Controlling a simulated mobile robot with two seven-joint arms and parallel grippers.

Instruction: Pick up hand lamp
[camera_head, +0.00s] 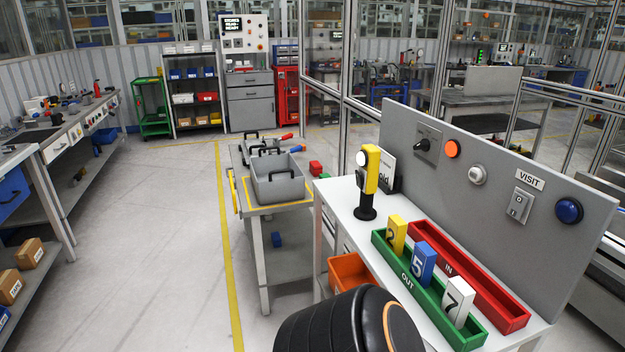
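The hand lamp (371,172) appears to be the yellow and black upright object on the white table (340,192), near its far left corner. It has a round pale lens near the top facing left and stands on a round black foot. Nothing covers it from this view. Neither of my grippers is in view. A dark ribbed rounded part at the bottom middle looks like one of my own arm links, but I cannot tell which arm.
Behind the lamp stand a small dark-framed sign (388,165) and a grey panel (480,190) with buttons. A green OUT tray (440,317) with numbered blocks and a red IN tray (487,288) lie to the right. An orange bin (347,270) sits below. Floor at left is clear.

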